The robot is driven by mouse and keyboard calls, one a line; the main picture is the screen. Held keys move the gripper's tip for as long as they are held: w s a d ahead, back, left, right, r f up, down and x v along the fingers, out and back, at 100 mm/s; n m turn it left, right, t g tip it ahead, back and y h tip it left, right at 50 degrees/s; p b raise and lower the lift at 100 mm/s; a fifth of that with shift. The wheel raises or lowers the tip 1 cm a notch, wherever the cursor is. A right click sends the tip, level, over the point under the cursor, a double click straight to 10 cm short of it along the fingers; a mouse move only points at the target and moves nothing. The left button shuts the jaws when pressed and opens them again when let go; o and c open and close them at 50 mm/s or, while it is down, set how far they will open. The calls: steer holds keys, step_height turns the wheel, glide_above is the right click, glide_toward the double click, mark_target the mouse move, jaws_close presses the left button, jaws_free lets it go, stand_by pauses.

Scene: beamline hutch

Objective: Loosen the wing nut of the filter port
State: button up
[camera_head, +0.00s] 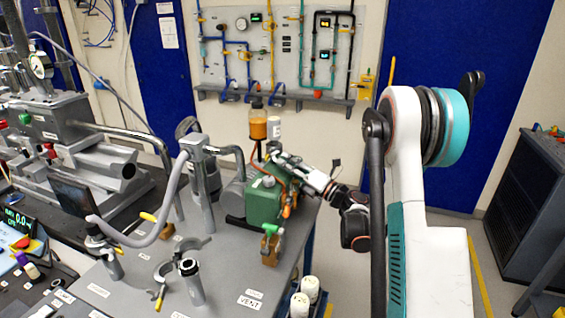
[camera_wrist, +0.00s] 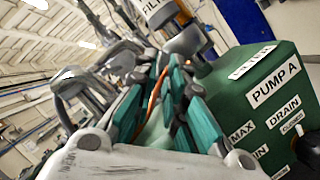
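The green pump (camera_head: 264,202) labelled PUMP A stands on the grey bench; in the wrist view its body (camera_wrist: 262,75) fills the right side. A white label reading FILT (camera_wrist: 156,12) sits at the top of the wrist view, with a grey metal fitting (camera_wrist: 187,40) just below it. I cannot make out clearly which part is the wing nut. My gripper (camera_head: 279,158) reaches in from the right above the pump. In the wrist view its teal-padded fingers (camera_wrist: 167,75) stand apart, tips close below the grey fitting. An orange hose (camera_wrist: 155,92) shows in the gap between them.
A bottle of orange liquid (camera_head: 258,127) stands upright behind the gripper. A grey bent pipe (camera_head: 197,145) and a hose rise left of the pump. Two white canisters (camera_head: 305,295) stand by the bench's right edge. Clamp parts (camera_head: 190,268) stand in front.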

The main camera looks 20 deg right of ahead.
mark_target(275, 155)
steer(key=shift+x, duration=1.15)
jaws_close()
steer(key=shift+n+b, duration=0.3)
steer(key=shift+b, duration=0.05)
steer(key=n+y+b, duration=0.1)
steer(key=n, duration=0.1)
steer(key=n+y, duration=0.1)
steer(key=n, duration=0.1)
steer(key=shift+w+d+f+b, duration=0.1)
steer(key=shift+f+b, duration=0.1)
steer(key=shift+b, duration=0.2)
steer(key=n+y, duration=0.1)
steer(key=n, duration=0.1)
steer(key=n+g+y, duration=0.1)
steer(key=n, duration=0.1)
steer(key=n+g+y+b, duration=0.1)
steer(key=n, duration=0.2)
steer(key=shift+d+r+y, duration=0.1)
steer(key=shift+y, duration=0.2)
steer(key=shift+n, duration=0.5)
